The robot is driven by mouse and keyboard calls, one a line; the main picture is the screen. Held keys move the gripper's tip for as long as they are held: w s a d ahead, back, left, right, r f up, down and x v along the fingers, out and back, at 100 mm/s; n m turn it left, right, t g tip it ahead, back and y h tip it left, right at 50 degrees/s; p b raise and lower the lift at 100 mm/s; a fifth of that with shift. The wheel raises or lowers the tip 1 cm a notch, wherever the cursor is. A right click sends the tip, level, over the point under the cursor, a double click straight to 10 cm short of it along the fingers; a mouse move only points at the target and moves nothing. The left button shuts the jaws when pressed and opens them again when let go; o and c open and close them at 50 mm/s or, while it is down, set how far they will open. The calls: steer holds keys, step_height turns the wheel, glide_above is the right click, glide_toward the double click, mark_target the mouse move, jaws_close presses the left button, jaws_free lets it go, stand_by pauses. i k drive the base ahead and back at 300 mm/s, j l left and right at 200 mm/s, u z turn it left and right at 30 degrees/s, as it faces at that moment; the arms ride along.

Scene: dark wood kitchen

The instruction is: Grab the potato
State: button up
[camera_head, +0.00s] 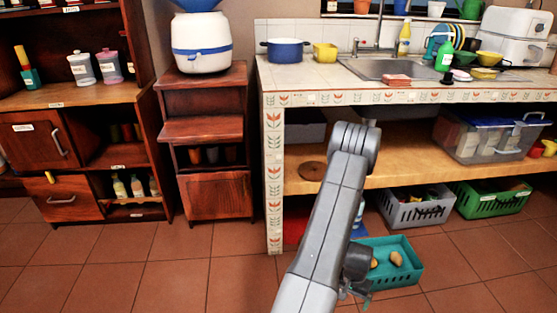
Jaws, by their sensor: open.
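A tan, potato-like item (396,258) lies in a teal crate (408,281) on the tiled floor, below the counter. A smaller orange-tan item (373,263) lies to its left in the same crate, partly behind my wrist. My gripper (355,290) is at the crate's left side in the picture, its jaws open. My own arm and wrist hide much of it, and I see nothing between the jaws. I cannot tell how far it is from the crate in depth.
A grey crate (419,212) and a green crate (490,204) stand behind, under the low wooden shelf (400,168). The tiled counter leg (274,180) stands left of my arm. The floor tiles (160,270) at left and front are clear.

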mark_target(396, 259)
steer(key=j+z, duration=0.15)
steer(key=z, duration=0.8)
